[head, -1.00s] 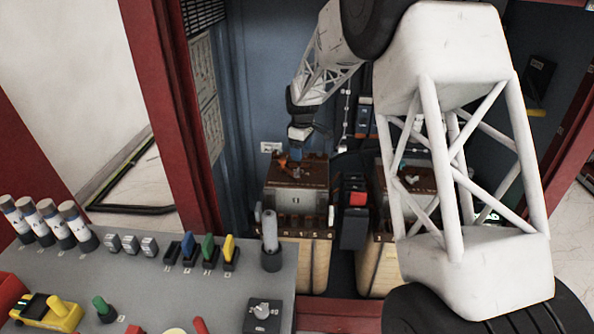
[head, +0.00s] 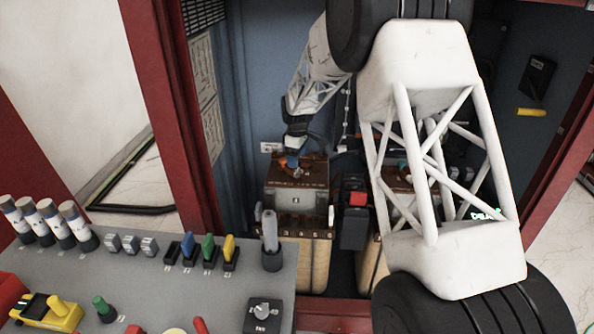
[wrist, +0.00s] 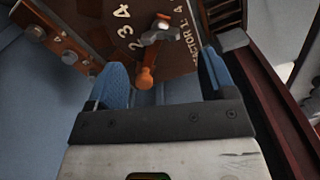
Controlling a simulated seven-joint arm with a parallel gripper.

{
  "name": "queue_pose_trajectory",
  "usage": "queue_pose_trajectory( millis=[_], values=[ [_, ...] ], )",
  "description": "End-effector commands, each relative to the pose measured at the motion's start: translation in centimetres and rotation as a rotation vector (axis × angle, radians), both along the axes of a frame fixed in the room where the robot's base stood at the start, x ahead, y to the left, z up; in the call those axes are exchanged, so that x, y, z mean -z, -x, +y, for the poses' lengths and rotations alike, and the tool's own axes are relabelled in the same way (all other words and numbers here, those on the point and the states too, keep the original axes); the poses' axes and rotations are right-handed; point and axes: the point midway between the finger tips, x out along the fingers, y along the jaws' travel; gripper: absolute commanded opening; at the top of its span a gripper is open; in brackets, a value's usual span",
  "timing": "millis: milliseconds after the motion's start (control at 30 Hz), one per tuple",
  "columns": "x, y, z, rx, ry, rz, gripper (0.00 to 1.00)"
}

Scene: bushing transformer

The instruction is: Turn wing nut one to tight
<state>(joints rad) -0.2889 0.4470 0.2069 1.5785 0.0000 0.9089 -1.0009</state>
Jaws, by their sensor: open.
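The part that looks like the wing nut (wrist: 146,77) has orange ends and a grey metal middle in the wrist view. It sits on the brown top plate (wrist: 180,62) of the left box, beside white figures and lettering. In the head view an orange bit of it (head: 283,161) shows small beside my gripper (head: 294,163). In the wrist view my gripper (wrist: 160,62) is open. Its two blue fingers stand either side of the near orange end, with a gap on both sides. I cannot tell how tight the nut is, nor read its number.
A similar box (head: 370,270) stands to the right, mostly behind my arm. A black unit with a red block (head: 357,199) stands between the boxes. A grey control panel (head: 150,290) with switches fills the lower left. The red cabinet frame (head: 178,120) borders the left side.

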Motion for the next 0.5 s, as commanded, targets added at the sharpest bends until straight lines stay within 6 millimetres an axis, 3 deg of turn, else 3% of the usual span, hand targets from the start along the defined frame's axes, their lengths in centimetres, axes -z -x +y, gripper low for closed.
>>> queue_pose_trajectory(
  millis=[300,500],
  values=[
    [3.9,0.1,0.0,0.000,0.000,0.002,0.77],
    [5.5,0.0,0.0,0.000,0.000,0.000,0.77]
  ],
)
